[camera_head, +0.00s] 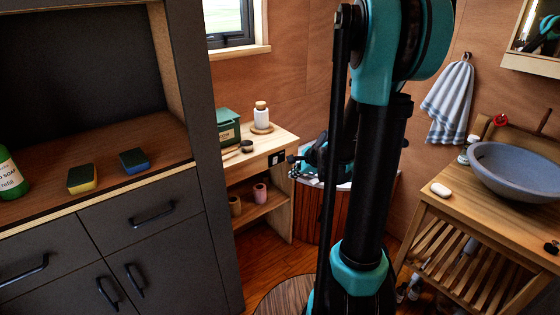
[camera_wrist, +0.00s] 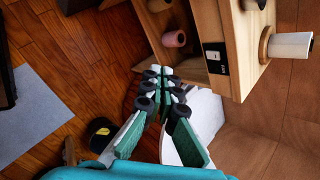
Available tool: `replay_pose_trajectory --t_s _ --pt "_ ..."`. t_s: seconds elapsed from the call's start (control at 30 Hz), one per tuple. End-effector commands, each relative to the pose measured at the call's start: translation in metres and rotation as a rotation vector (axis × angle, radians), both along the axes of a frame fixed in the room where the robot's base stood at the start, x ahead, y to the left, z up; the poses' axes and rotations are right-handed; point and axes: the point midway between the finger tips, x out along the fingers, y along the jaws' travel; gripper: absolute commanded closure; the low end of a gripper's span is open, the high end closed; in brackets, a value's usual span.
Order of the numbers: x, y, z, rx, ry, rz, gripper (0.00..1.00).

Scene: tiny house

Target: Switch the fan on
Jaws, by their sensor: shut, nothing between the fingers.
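A small switch plate (camera_head: 277,158) is on the end panel of the wooden shelf unit, under its top. In the wrist view the plate (camera_wrist: 216,60) shows a white part and a black part with small markings too small to read. My gripper (camera_head: 294,162) is just right of the plate in the head view. In the wrist view my gripper (camera_wrist: 162,72) is shut and empty, with its fingertips together in front of the shelf unit and left of the plate. Contact with the panel cannot be told. No fan is recognisable in either view.
The shelf unit's top (camera_head: 262,141) holds a green box (camera_head: 228,124) and a white jar (camera_head: 261,116); pink and tan cups stand below. A dark cabinet (camera_head: 120,235) is at left. A washstand (camera_head: 470,215) with a grey basin (camera_head: 517,170) is at right.

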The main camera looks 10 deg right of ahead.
Motion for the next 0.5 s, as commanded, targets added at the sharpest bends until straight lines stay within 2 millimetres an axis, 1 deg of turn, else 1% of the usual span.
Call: replay_pose_trajectory --t_s 0.03,0.1,0.3,0.4,0.5 --pt "0.016 -0.004 -0.002 0.066 0.012 -0.07 1.0" --pt "0.035 -0.009 -0.004 0.172 0.032 -0.178 1.0" --pt "0.084 -0.024 -0.014 0.458 0.096 -0.446 1.0" --pt "0.101 -0.031 -0.019 0.571 0.126 -0.544 1.0" --pt "0.113 -0.036 -0.022 0.651 0.147 -0.612 1.0"
